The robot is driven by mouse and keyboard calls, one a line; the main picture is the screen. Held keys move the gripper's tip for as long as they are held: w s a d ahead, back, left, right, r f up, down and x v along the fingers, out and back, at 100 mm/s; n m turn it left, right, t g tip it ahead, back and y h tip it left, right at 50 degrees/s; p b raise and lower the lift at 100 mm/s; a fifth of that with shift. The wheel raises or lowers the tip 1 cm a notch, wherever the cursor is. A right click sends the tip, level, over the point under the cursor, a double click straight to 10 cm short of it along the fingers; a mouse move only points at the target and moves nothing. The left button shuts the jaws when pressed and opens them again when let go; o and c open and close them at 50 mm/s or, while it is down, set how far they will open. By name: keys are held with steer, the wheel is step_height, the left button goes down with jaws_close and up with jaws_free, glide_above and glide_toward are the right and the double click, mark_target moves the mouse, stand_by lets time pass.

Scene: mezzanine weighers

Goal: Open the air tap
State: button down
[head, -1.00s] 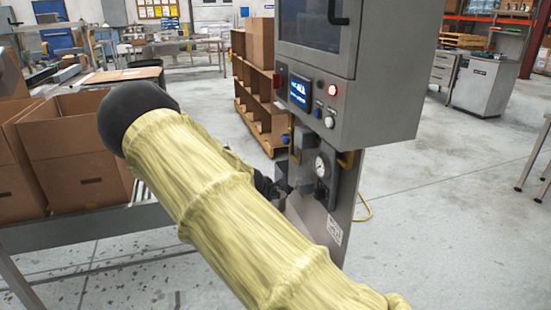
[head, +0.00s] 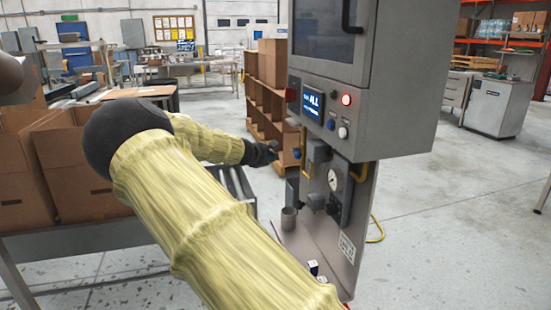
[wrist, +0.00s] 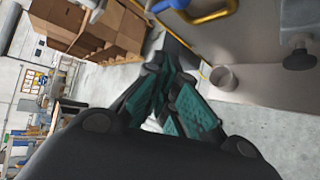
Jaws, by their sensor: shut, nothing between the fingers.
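The air tap appears to be the small blue handle (head: 297,153) on a yellow pipe (head: 304,143) below the control cabinet's left side. Its exact position is too small to tell in the head view. In the wrist view a blue handle (wrist: 166,5) and a yellow pipe (wrist: 214,14) show at the top edge, partly cut off. My gripper (head: 276,150) is left of the tap, apart from it in the head view. Its teal-padded fingers (wrist: 170,95) are together and hold nothing in the wrist view.
The grey cabinet (head: 400,110) overhangs the panel, with a pressure gauge (head: 335,180) and grey fittings close by. A metal cup (head: 288,222) stands lower down; it also shows in the wrist view (wrist: 223,79). Cardboard boxes (head: 85,165) and a roller conveyor are left.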

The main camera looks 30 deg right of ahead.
mark_target(298, 153)
steer(key=w+d+f+b, duration=0.1)
steer(key=d+f, duration=0.1)
steer(key=d, duration=0.6)
stand_by(0.6)
stand_by(0.4)
steer(key=shift+r+p, duration=0.1)
steer(key=shift+p, duration=0.35)
steer(key=shift+g+p, duration=0.4)
steer(key=shift+p, duration=0.6)
